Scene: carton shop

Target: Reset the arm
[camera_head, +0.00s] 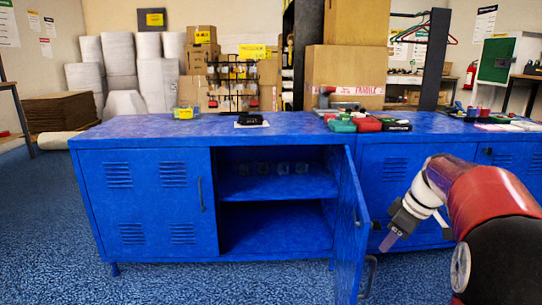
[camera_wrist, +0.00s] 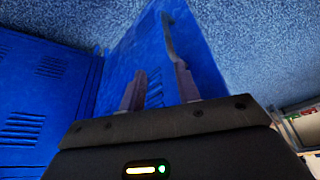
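My arm reaches in from the right in the head view. My gripper (camera_head: 390,240) points down and to the left, beside the open blue cabinet door (camera_head: 349,230). In the wrist view my gripper (camera_wrist: 158,82) has its two fingers spread apart, with nothing seen held between them. The door (camera_wrist: 150,50) fills the space behind the fingers. The door's dark handle (camera_head: 369,277) lies below and left of the fingertips in the head view. In the wrist view a dark handle shape (camera_wrist: 168,38) shows just beyond the right finger; I cannot tell whether they touch.
The blue cabinet (camera_head: 145,205) has its middle compartment open, with several small clear items (camera_head: 283,168) on the shelf. Red and green items (camera_head: 355,123) and a black item (camera_head: 250,119) sit on top. The blue floor (camera_head: 200,285) in front is clear.

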